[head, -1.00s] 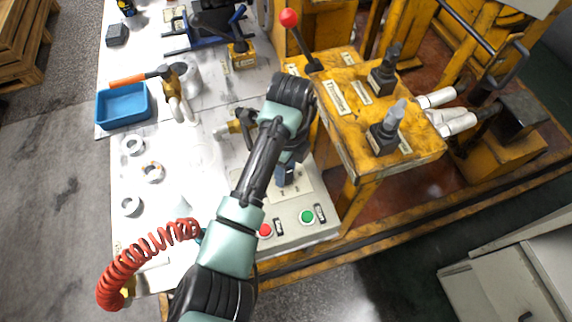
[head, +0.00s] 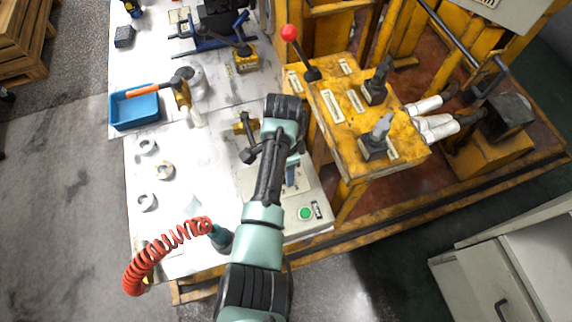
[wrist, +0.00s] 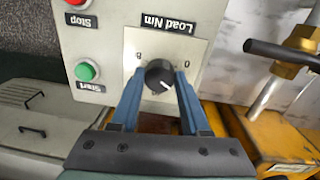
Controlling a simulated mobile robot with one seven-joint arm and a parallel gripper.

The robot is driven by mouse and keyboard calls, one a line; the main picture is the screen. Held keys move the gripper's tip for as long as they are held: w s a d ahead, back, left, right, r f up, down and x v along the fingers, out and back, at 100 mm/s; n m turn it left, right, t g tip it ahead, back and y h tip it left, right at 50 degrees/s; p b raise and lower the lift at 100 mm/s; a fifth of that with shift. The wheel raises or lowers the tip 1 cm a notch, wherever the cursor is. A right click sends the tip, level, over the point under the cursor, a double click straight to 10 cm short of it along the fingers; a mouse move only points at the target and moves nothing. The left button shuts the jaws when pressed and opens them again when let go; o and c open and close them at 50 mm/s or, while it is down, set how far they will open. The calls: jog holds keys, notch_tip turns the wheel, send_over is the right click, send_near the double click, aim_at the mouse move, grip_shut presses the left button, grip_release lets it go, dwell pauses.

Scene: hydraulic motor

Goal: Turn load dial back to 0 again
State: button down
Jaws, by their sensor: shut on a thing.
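The load dial (wrist: 159,76) is a round black knob with a white pointer line on a pale plate, under an upside-down "Load Nm" label (wrist: 168,23) in the wrist view. The pointer slants to the lower right. My gripper (wrist: 159,74) has its two blue fingers on either side of the knob, shut on it. In the head view, my arm hides the dial and most of the gripper; a blue finger part (head: 292,177) shows over the grey control box (head: 318,212).
The red Stop button (wrist: 77,2) and green Start button (wrist: 86,71) sit beside the dial. A black-handled lever (wrist: 283,53) is at the right in the wrist view. A yellow lever stand (head: 350,125) stands right of my arm. White rings and a blue tray (head: 135,108) lie left.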

jog(key=n+p, duration=0.2)
jog(key=n, duration=0.4)
jog(key=shift+r+p, duration=0.1)
jog(key=shift+p, duration=0.2)
jog(key=n+p, duration=0.1)
jog(key=n, duration=0.4)
jog(key=shift+n+t, duration=0.3)
jog(key=shift+n, duration=0.1)
jog(key=shift+a+p, duration=0.1)
jog(key=shift+p, duration=0.2)
jog(key=shift+c, duration=1.9)
grip_release()
notch_tip(320, 180, up, 13)
jog(key=shift+a+p, duration=0.35)
